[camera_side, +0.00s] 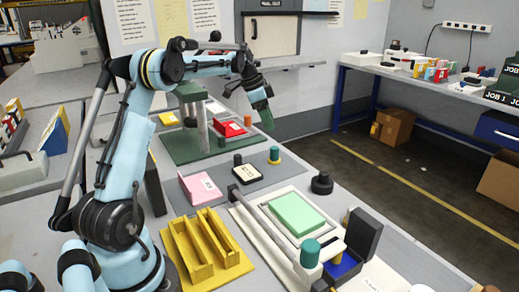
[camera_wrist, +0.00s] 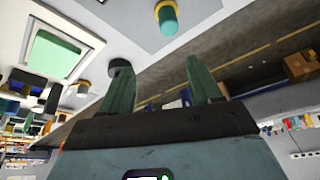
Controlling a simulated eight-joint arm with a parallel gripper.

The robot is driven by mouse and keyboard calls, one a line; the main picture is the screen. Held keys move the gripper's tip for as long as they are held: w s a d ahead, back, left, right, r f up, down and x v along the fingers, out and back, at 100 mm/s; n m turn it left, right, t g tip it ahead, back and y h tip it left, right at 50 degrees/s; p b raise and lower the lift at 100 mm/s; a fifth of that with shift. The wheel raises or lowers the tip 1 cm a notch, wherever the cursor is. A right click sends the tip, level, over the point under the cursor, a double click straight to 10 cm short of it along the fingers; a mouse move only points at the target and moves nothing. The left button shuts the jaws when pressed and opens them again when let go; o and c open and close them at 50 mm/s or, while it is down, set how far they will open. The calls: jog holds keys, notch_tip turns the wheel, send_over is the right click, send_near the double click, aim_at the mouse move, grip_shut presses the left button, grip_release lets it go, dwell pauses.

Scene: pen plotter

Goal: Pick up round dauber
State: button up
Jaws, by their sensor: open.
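A small green-topped cylinder with a yellow collar (camera_side: 274,154), which looks like the round dauber, stands upright on a grey plate on the bench. It also shows in the wrist view (camera_wrist: 167,16) at the top, beyond my fingertips. My gripper (camera_side: 264,115) hangs above the bench with its green fingers pointing down, higher than the cylinder and apart from it. In the wrist view the two fingers (camera_wrist: 160,66) are spread with nothing between them. A squat black round piece (camera_side: 322,183) stands closer to the front; I cannot tell if it bears the dauber name.
A black-edged card (camera_side: 248,173) and a dark knob (camera_side: 238,159) are left of the cylinder. A green press stand (camera_side: 188,150) is behind.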

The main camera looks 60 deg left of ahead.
aim_at(273, 147)
jog(key=shift+m, duration=0.3)
jog(key=f, duration=0.2)
jog(key=w+a+f, duration=0.1)
jog(key=f, duration=0.2)
jog(key=w+f, duration=0.1)
jog(key=f, duration=0.2)
jog(key=shift+a, duration=0.2)
jog(key=shift+s+x, duration=0.2)
jog(key=shift+x, duration=2.5)
